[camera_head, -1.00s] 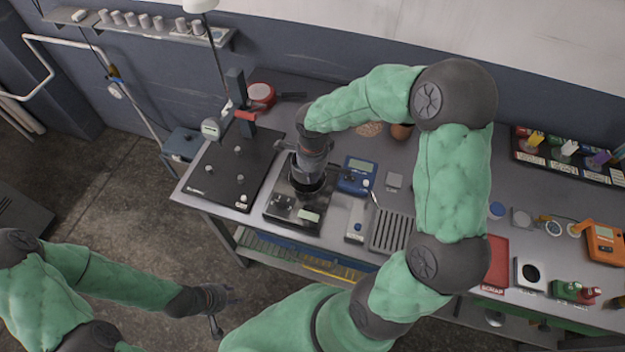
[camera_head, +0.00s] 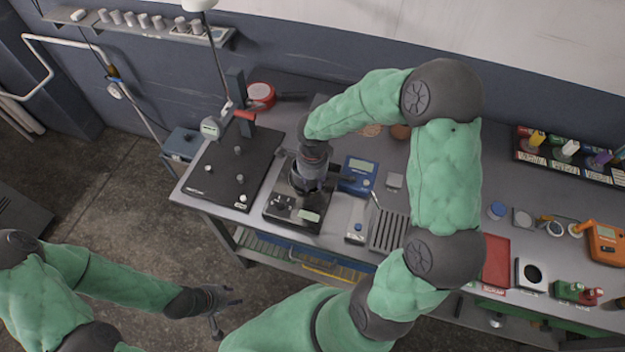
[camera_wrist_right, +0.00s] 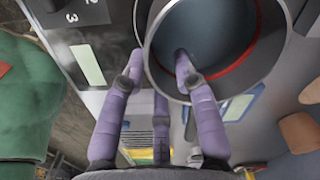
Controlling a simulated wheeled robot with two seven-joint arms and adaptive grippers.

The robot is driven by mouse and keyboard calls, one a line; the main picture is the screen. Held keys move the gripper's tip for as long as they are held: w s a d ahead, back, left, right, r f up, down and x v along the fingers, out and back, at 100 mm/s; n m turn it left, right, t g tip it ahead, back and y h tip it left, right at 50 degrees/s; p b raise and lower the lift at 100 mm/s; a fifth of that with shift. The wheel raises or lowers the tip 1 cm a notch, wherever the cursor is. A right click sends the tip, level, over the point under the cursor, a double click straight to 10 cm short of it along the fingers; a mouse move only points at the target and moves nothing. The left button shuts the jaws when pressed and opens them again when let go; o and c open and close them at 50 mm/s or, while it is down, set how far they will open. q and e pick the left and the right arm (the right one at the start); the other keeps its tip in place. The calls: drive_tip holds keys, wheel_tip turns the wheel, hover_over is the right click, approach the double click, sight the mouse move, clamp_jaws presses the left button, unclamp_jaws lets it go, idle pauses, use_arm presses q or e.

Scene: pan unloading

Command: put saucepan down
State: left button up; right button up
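The saucepan (camera_head: 308,184) is a dark round vessel at the hotplate (camera_head: 284,209), which has a dial and a pale display. In the right wrist view the saucepan (camera_wrist_right: 215,30) shows its open top, a blue-grey inside and a red line. My right gripper (camera_head: 312,168) is at its rim from above. In the wrist view its purple fingers (camera_wrist_right: 160,65) straddle the wall, one over the opening and one outside, and look closed on it. Whether the base touches the hotplate is hidden. My left gripper (camera_head: 224,307) is open and empty, low over the floor.
A black plate with a stand (camera_head: 225,170) is left of the hotplate. A blue meter (camera_head: 359,175) is close on its right. A red pan (camera_head: 261,94) lies at the back. A red tray (camera_head: 496,262) and an orange device (camera_head: 605,243) are further right.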

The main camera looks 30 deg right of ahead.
drive_tip(key=shift+r, duration=0.1)
wheel_tip(320, 180, up, 12)
drive_tip(key=p, duration=0.1)
drive_tip(key=shift+p, duration=0.4)
idle(2.0)
